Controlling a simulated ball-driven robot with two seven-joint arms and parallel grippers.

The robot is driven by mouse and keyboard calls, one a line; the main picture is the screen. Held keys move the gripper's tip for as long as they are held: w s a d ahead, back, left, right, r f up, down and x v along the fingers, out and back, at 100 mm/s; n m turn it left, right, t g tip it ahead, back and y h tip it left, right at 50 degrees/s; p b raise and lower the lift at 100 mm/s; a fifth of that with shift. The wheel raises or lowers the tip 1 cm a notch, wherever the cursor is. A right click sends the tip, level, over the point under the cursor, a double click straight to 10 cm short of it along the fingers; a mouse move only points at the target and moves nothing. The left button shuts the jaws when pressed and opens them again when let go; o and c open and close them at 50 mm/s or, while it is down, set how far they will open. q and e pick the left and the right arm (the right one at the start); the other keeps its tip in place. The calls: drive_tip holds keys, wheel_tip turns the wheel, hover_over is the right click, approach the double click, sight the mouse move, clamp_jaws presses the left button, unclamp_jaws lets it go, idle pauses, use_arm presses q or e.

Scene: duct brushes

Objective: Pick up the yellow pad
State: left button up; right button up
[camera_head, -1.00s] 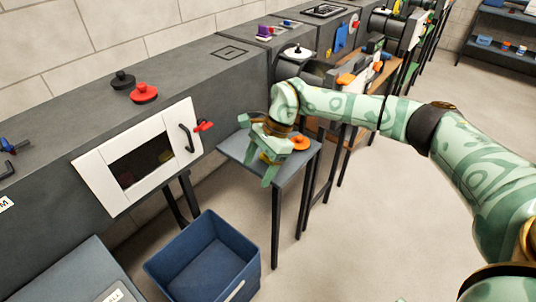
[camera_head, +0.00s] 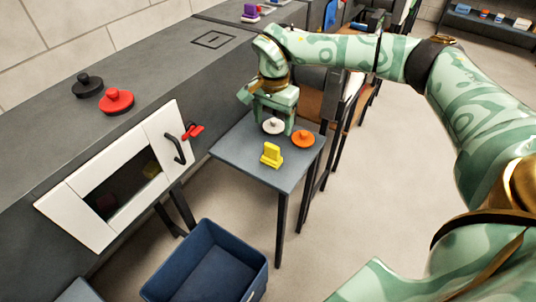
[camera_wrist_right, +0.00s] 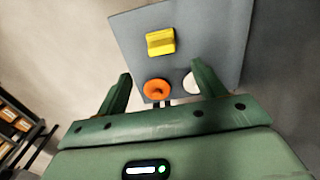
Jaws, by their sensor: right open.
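The yellow pad (camera_head: 271,155), a small block with a raised grip, stands on the small grey table (camera_head: 244,163) near its front edge. In the right wrist view the yellow pad (camera_wrist_right: 160,42) lies beyond the fingertips, roughly centred between them. My right gripper (camera_head: 268,115) is open and empty, over the back of the table and apart from the pad. It also shows in the right wrist view (camera_wrist_right: 162,75) with its fingers spread. My left gripper is not in view.
An orange disc (camera_head: 303,139) and a white disc (camera_head: 273,126) with a dark knob sit behind the pad. The grey duct with a white-framed hatch (camera_head: 80,218) runs along the left. A blue bin (camera_head: 205,268) stands on the floor in front.

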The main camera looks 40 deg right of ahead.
sight(272, 146)
wheel_tip(272, 146, down, 6)
drive_tip(key=shift+w+f+b, duration=0.1)
drive_tip(key=shift+w+b, duration=0.05)
drive_tip(key=shift+b, duration=0.75)
drive_tip(key=shift+f, duration=0.4)
drive_tip(key=shift+f+b, duration=0.35)
drive_tip(key=shift+b, duration=0.05)
wheel_tip(272, 146, down, 4)
drive_tip(key=shift+f+b, duration=0.25)
drive_tip(key=shift+b, duration=0.9)
drive_tip(key=shift+r, duration=0.2)
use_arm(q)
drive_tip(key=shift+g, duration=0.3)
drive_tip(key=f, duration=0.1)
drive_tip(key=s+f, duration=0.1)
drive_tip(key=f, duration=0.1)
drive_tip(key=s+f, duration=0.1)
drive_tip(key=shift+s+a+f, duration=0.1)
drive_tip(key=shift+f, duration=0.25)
use_arm(e)
drive_tip(key=c, duration=0.9)
